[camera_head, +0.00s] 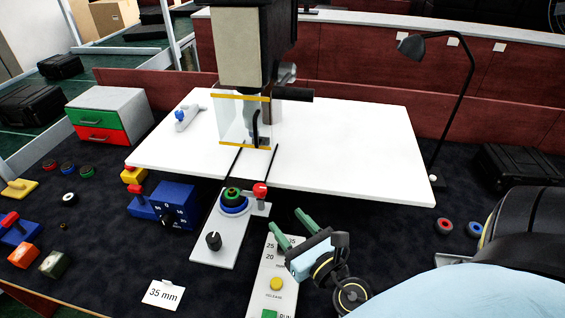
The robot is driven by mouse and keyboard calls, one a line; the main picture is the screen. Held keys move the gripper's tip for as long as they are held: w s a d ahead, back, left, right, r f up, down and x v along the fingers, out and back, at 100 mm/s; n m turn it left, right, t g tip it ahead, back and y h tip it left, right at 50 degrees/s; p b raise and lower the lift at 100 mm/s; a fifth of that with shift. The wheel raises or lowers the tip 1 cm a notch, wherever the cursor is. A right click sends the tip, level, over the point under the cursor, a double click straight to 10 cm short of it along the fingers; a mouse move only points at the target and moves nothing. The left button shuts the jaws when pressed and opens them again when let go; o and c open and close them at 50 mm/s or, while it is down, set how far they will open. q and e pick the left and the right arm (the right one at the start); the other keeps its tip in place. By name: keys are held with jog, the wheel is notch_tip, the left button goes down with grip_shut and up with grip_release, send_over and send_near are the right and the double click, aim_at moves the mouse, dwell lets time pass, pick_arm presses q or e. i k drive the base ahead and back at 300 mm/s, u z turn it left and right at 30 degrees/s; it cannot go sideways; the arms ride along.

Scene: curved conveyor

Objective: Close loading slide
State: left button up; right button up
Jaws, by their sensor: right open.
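The loading slide (226,239) is a light grey plate, drawn out toward me in front of the white machine table (340,150). It carries stacked blue and green rings (233,201), a red-topped handle (260,191) and a black knob (214,241). Two dark rails (273,162) run back from it toward the press head (243,45), which has a clear guard with yellow edges (240,120). My right gripper (292,228), with green fingertips, is open and empty, to the right of and nearer me than the red-topped handle. My left gripper is out of view.
A control panel (270,263) with a yellow button lies below my right gripper. A blue dial box (175,207) stands left of the slide. A "35 mm" card (163,295) lies in front. A black lamp (468,75) and small rings (445,226) are at right.

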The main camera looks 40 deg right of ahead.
aim_at(219, 242)
jog(key=k, duration=1)
